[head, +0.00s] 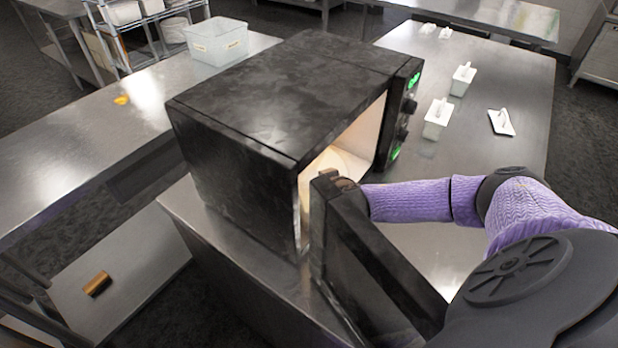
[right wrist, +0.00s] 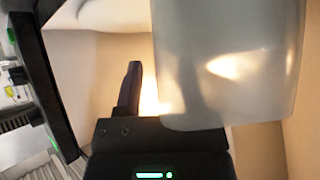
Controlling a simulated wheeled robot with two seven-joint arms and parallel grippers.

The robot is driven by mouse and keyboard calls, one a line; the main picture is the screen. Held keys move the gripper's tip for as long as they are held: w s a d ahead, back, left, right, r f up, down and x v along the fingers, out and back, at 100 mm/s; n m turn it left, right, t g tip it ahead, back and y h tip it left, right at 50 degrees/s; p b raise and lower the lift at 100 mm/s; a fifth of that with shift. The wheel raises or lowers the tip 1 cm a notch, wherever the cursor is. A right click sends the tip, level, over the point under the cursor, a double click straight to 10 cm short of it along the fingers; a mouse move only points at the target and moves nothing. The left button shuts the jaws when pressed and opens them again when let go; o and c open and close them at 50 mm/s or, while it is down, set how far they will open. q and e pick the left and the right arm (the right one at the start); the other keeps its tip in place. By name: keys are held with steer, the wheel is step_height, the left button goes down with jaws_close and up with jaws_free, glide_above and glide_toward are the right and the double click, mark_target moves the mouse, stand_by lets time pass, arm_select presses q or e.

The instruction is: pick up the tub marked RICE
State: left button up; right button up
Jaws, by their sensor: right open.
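A frosted, translucent tub (right wrist: 228,65) fills the upper right of the right wrist view, close to the camera. No label shows on the part I see, so I cannot tell whether it is marked RICE. My right gripper (right wrist: 158,80) is open; one dark finger shows left of the tub, and the other is hidden behind it. I cannot tell whether the finger touches the tub. In the head view my right arm reaches to the open black microwave (head: 285,90), with the gripper largely hidden at its door. My left gripper is not in view.
The microwave door (head: 375,265) stands open towards me, beside my right forearm. Another clear tub (head: 216,42) with an unreadable label is on the left counter (head: 75,140). White containers (head: 438,118) stand on the counter right of the microwave. A pale round plate (right wrist: 115,14) shows inside.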

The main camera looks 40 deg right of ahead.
steer(key=shift+s, duration=0.1)
jaws_close()
stand_by(0.3)
stand_by(1.0)
